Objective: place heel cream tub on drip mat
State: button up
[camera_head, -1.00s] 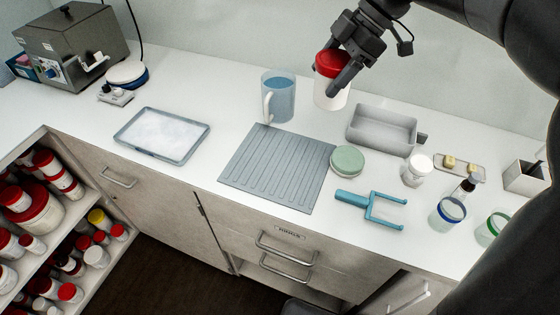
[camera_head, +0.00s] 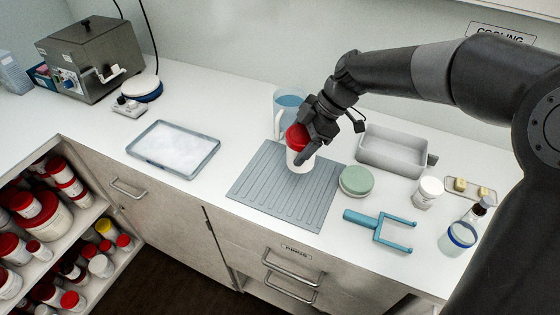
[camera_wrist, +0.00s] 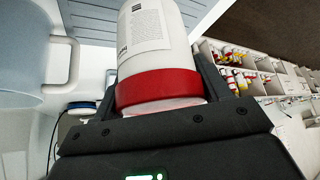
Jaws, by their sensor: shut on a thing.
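The heel cream tub (camera_head: 299,158) is white with a red lid, held upright at the far part of the grey ribbed drip mat (camera_head: 268,196). Whether its base touches the mat or hovers just above it, I cannot tell. My gripper (camera_head: 303,150) is shut on the tub near its lid, coming from above. In the wrist view the tub (camera_wrist: 155,45) sits between the fingers, its printed label showing, with the ribbed mat (camera_wrist: 90,18) beyond it.
A blue jug (camera_head: 288,104) stands close behind the tub. A green round tub (camera_head: 356,180) and a blue fork-shaped tool (camera_head: 375,222) lie right of the mat. A grey bin (camera_head: 393,152) is behind them. A tray (camera_head: 174,172) is at left, with clear counter between.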

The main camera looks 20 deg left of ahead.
aim_at(304, 128)
jog(key=shift+s+a+f, duration=0.15)
jog(key=shift+a+f, duration=0.65)
jog(key=shift+f, duration=0.35)
jog(key=shift+s+a+f, duration=0.2)
jog(key=shift+a+f, duration=0.55)
jog(key=shift+f, duration=0.35)
jog(key=shift+s+a+f, duration=0.15)
jog(key=shift+a+f, duration=0.65)
jog(key=shift+f, duration=0.35)
jog(key=shift+f, duration=0.1)
jog(key=o, duration=1.1)
jog(key=v, duration=1.2)
jog(key=shift+d, duration=0.1)
